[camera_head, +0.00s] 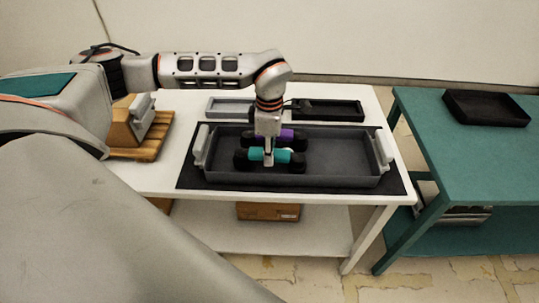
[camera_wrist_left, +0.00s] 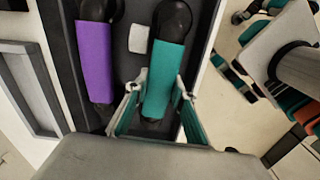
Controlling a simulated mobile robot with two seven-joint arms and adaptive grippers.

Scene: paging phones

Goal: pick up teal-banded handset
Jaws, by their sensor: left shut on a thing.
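The teal-banded handset (camera_head: 257,154) lies in the dark grey tray (camera_head: 340,180) on the white table. It is black with a teal band around its middle. My left gripper (camera_head: 268,153) reaches down from above and is shut on it at the band. In the left wrist view the teal-banded handset (camera_wrist_left: 163,75) is between the two fingers of the left gripper (camera_wrist_left: 155,98). A purple-banded handset (camera_head: 287,135) lies just behind it, and it also shows in the left wrist view (camera_wrist_left: 94,60). My right gripper is in neither view.
A light grey tray (camera_head: 230,107) and a black tray (camera_head: 345,110) lie behind the large tray. A wooden stand (camera_head: 135,130) is at the table's left. A teal table (camera_head: 455,160) with a black tray (camera_head: 487,108) stands right. The large tray's right half is empty.

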